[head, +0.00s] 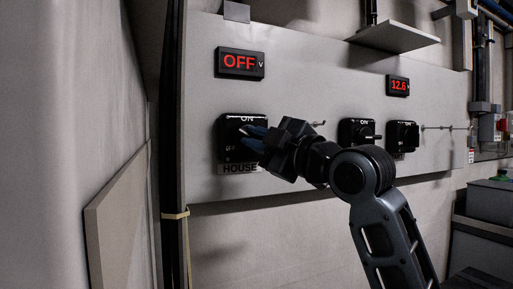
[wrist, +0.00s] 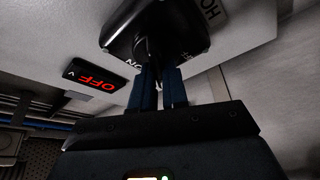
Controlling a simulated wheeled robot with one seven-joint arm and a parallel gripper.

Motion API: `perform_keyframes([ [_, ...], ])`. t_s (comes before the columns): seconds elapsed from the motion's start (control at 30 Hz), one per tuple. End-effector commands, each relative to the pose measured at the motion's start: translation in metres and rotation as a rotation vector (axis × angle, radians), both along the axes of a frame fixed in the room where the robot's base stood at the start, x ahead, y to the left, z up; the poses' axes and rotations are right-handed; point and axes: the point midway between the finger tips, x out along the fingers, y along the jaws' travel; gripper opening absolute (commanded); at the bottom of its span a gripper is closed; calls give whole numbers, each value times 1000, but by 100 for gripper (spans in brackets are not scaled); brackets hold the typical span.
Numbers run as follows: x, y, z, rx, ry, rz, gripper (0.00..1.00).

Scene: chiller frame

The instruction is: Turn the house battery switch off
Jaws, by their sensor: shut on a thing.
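The house battery switch (head: 230,128) is a black box on the grey panel, with ON at its top edge and a HOUSE label (head: 236,169) below. My gripper (head: 252,138) reaches it from the right, its blue fingers at the switch face. In the wrist view the black switch (wrist: 135,28) is at the top, and the two fingers of my gripper (wrist: 160,80) are shut on its dark knob, which is mostly hidden. The knob's exact angle is hard to tell. The display (head: 240,63) above the switch reads OFF in red.
Two more black switches, one (head: 352,133) and another (head: 403,137), sit to the right on the same panel. A second display (head: 398,85) reads 12.6. A shelf (head: 394,37) juts out above. A dark post (head: 171,150) stands left of the panel.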

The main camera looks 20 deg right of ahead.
Motion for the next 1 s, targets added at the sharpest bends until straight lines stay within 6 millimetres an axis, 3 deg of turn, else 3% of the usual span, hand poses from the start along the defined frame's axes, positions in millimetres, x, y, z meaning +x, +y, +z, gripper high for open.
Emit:
perform_keyframes([
  [0.5,0,0,-1,-419,2,1,0],
  [1.0,0,1,-1,-552,4,2,0],
])
